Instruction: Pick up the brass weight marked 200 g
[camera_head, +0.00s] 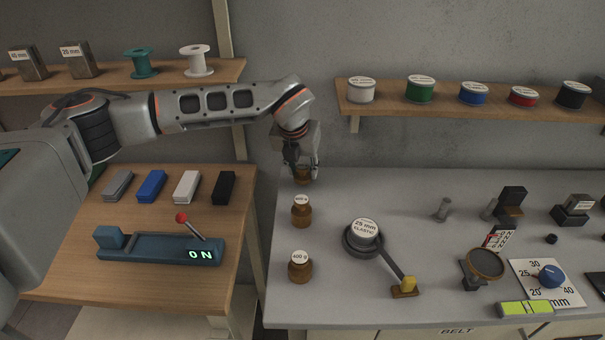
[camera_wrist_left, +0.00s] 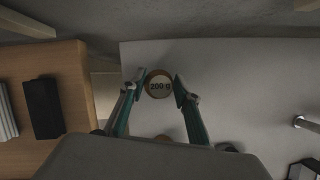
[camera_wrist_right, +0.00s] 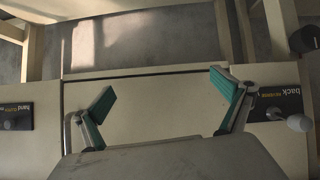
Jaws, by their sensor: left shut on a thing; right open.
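The brass weight marked 200 g (camera_wrist_left: 159,85) is between the fingers of my left gripper (camera_wrist_left: 160,88) in the left wrist view, its label facing the camera. In the head view the left gripper (camera_head: 302,172) points down at the back left of the grey table, shut on this weight (camera_head: 302,178). I cannot tell whether the weight still touches the table. Two more brass weights stand in front of it, a middle one (camera_head: 301,212) and one marked 400 g (camera_head: 300,267). My right gripper (camera_wrist_right: 165,98) is open and empty, in front of pale cabinet fronts.
A round dark holder with a 25 mm elastic spool (camera_head: 366,230) stands right of the weights. A wooden side table (camera_head: 75,275) at left holds several blocks and a blue switch box (camera_head: 160,248). A shelf with spools (camera_head: 470,105) hangs above the grey table (camera_head: 400,190).

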